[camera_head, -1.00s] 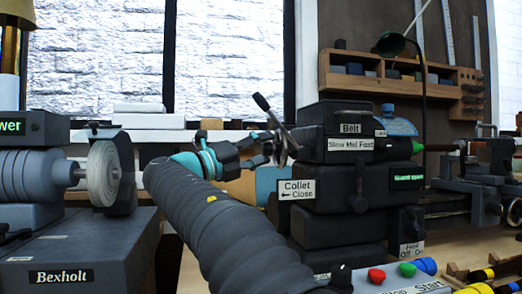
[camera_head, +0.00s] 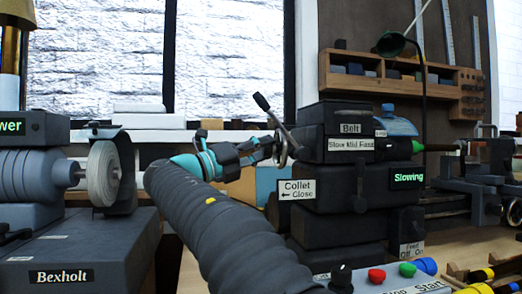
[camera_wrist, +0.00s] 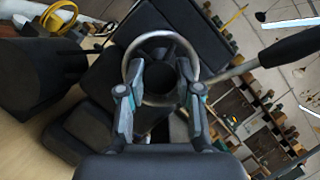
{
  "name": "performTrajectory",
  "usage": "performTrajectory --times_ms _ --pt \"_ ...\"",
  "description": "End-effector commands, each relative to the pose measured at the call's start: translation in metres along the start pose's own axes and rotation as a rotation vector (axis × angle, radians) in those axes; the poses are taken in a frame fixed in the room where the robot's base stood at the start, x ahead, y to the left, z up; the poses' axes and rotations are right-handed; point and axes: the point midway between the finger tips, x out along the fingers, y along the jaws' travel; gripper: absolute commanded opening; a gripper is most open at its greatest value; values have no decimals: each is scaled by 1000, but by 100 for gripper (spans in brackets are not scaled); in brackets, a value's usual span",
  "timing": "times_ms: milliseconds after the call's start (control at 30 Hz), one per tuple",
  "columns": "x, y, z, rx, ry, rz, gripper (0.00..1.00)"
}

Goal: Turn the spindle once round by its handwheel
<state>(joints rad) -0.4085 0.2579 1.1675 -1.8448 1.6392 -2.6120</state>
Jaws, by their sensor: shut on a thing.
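The metal handwheel (camera_head: 282,153) is on the left end of the dark lathe headstock (camera_head: 312,144). In the wrist view its bright round rim (camera_wrist: 129,58) shows face-on, with dark spokes behind. My gripper (camera_head: 268,148) reaches it from the left. In the wrist view my gripper (camera_wrist: 161,75) has a finger on each side of the wheel's lower part and is shut on the handwheel. The exact contact at the fingertips is hard to make out. The spindle itself is hidden inside the headstock.
A lever with a black grip (camera_head: 262,102) rises beside the wheel; its grip (camera_wrist: 290,45) is at right in the wrist view. A green-lit display (camera_head: 408,177) reads "Slowing". A grinder (camera_head: 103,173) stands left. Red and green buttons (camera_head: 377,276) are in front.

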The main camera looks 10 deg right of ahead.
Motion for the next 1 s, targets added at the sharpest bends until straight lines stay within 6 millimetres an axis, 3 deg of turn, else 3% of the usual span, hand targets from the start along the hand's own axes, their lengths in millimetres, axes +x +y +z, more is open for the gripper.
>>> performTrajectory --times_ms 1000 --pt "0 2 0 457 0 -191 0"
